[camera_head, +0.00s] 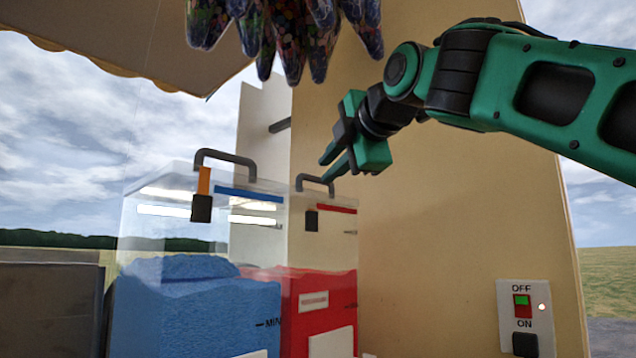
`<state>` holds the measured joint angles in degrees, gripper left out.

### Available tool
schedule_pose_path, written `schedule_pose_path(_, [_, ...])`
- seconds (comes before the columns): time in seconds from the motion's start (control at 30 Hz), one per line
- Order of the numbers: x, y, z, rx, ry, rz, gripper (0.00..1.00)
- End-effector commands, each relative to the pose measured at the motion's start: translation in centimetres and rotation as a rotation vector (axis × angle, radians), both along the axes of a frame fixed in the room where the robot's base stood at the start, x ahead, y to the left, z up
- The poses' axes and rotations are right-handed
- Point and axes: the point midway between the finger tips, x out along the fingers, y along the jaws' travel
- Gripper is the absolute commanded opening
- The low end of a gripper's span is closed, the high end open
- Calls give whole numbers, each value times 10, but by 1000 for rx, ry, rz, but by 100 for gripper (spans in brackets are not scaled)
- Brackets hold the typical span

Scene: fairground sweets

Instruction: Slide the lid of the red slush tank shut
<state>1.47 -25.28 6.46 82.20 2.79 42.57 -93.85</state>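The red slush tank (343,262) is a clear box partly filled with red slush, standing against the cream wall. Its lid carries a dark arched handle (316,178) and a red strip (336,209). I cannot tell from this low angle how far the lid is open. My gripper (326,168) comes in from the upper right, with two green fingers apart and nothing seen between them. Its fingertips are just above and beside the red tank's handle in the picture. Whether they touch it is unclear.
A blue slush tank (190,310) stands left of the red one, with its own handle (225,155). Wrapped sweet bags (290,35) hang above, left of my arm. A switch panel (525,315) is at lower right. The wall (430,260) below my arm is bare.

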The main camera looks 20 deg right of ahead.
Motion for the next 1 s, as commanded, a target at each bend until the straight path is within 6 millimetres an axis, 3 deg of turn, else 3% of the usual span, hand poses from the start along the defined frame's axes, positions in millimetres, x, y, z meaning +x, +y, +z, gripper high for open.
schedule_pose_path(0.1, [-17, -1, 3, 0, -1, -1, 19])
schedule_pose_path(0.3, [-29, -2, 5, 1, 0, -1, 19])
schedule_pose_path(1.0, [-30, -2, 5, 0, 0, -2, 19])
